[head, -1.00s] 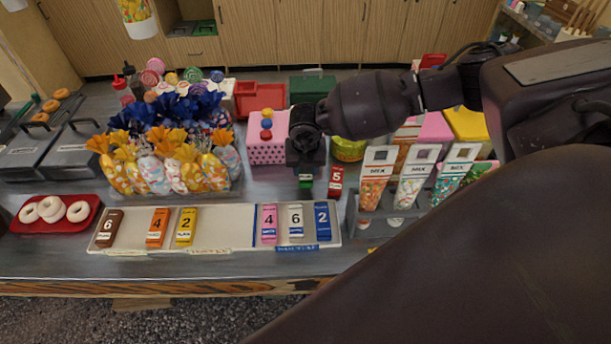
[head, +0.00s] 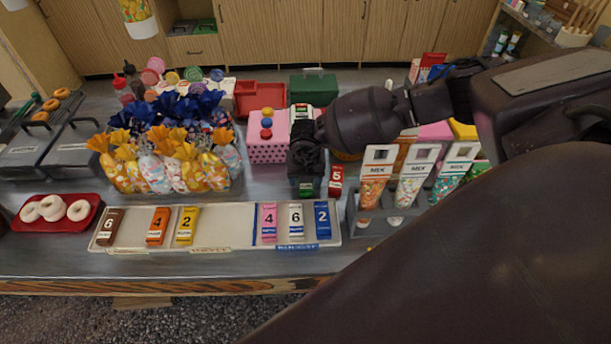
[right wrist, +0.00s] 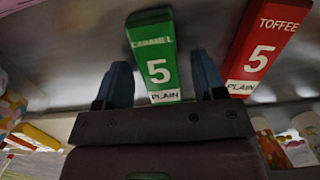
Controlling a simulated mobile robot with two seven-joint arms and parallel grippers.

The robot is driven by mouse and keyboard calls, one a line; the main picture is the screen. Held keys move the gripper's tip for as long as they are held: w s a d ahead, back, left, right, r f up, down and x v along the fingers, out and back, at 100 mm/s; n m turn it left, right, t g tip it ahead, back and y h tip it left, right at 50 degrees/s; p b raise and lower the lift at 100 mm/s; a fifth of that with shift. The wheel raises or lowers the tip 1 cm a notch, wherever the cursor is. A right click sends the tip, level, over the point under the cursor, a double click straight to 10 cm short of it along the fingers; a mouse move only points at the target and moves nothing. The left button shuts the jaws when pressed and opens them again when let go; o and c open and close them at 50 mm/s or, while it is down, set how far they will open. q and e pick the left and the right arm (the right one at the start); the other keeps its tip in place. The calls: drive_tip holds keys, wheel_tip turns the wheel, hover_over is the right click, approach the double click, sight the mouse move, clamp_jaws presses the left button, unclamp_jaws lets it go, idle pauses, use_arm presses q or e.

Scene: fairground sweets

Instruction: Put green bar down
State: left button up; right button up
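The green bar (right wrist: 155,65), marked "Caramel 5 Plain", lies between the two fingers of my right gripper (right wrist: 162,82) in the right wrist view. The fingers stand apart from the bar, with a gap on each side. In the head view the green bar (head: 306,189) appears to lie on the grey counter, just below my right gripper (head: 306,172), which hides its far end. The red bar (head: 336,181), marked "Toffee 5 Plain" in the right wrist view (right wrist: 264,45), lies close to its right. My left gripper is not in view.
A pale tray (head: 225,233) in front holds brown, orange and yellow bars on its left and pink, white and blue bars on its right. A rack of sweet tubes (head: 377,185) stands right, wrapped sweets (head: 165,165) left. A pink dotted box (head: 267,150) stands behind.

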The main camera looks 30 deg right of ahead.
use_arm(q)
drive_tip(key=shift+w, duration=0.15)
use_arm(e)
wheel_tip(320, 180, up, 10)
drive_tip(key=s+a, duration=0.1)
drive_tip(key=shift+s+a+b, duration=0.15)
drive_tip(key=shift+s+b, duration=0.2)
drive_tip(key=shift+b, duration=0.05)
drive_tip(key=shift+o, duration=0.5)
drive_tip(key=shift+r, duration=0.3)
drive_tip(key=g+y+p, duration=0.1)
drive_tip(key=g+p, duration=0.1)
drive_tip(key=p, duration=0.2)
hover_over(306, 187)
wheel_tip(306, 187, down, 4)
drive_tip(key=shift+s+f, duration=0.1)
wheel_tip(306, 187, down, 6)
drive_tip(key=shift+r+p, duration=0.2)
drive_tip(key=shift+p, duration=0.3)
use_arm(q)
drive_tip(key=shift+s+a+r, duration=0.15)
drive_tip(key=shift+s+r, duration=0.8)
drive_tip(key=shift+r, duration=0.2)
use_arm(e)
drive_tip(key=shift+f, duration=0.35)
